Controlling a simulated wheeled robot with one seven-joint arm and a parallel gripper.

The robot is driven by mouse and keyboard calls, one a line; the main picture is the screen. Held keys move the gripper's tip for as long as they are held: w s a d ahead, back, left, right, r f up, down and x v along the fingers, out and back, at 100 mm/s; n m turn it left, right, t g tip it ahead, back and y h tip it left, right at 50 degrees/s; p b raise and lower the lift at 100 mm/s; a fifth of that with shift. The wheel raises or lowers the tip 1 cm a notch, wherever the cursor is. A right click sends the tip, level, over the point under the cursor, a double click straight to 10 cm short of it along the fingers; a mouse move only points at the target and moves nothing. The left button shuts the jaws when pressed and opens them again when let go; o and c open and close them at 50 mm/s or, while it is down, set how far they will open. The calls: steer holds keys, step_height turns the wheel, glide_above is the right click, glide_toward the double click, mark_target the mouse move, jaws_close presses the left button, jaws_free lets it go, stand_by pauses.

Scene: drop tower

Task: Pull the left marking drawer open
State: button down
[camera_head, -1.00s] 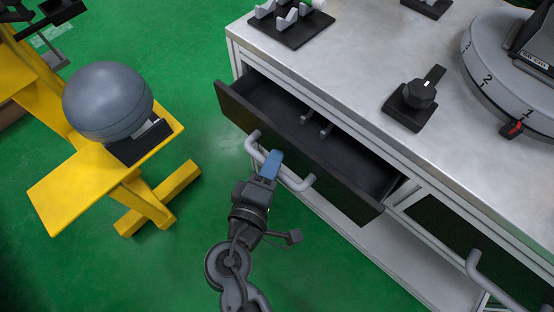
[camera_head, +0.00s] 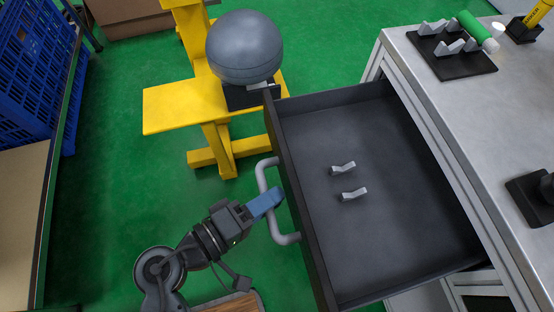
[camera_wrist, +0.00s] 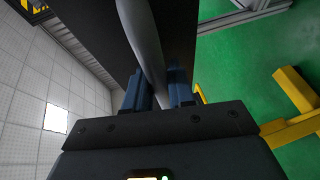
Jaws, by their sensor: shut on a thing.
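The left marking drawer (camera_head: 400,240) is dark grey and stands pulled far out of the metal workbench in the head view. Its dark front panel (camera_head: 288,180) faces left and carries a grey bar handle (camera_head: 262,180). My gripper (camera_head: 272,200) is shut on the handle, with its blue fingers at the bar's middle. In the wrist view the handle (camera_wrist: 143,40) runs between the two blue fingers of my gripper (camera_wrist: 160,88). Two small light-grey blocks (camera_head: 348,181) are fixed or lying on the drawer floor.
A grey ball (camera_head: 244,46) sits on a black base on a yellow stand (camera_head: 170,108), close to the drawer's far front corner. A blue crate (camera_head: 35,70) is at the left. The workbench top (camera_head: 440,100) holds a black rack (camera_head: 455,55). Green floor is open left of the handle.

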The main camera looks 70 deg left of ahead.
steer(key=shift+f, duration=0.1)
steer(key=c, duration=1.1)
jaws_free()
steer(key=shift+o, duration=0.2)
steer(key=v, duration=0.7)
steer(key=shift+s+d+p, duration=0.15)
steer(key=shift+s+p, duration=0.2)
steer(key=shift+p, duration=0.05)
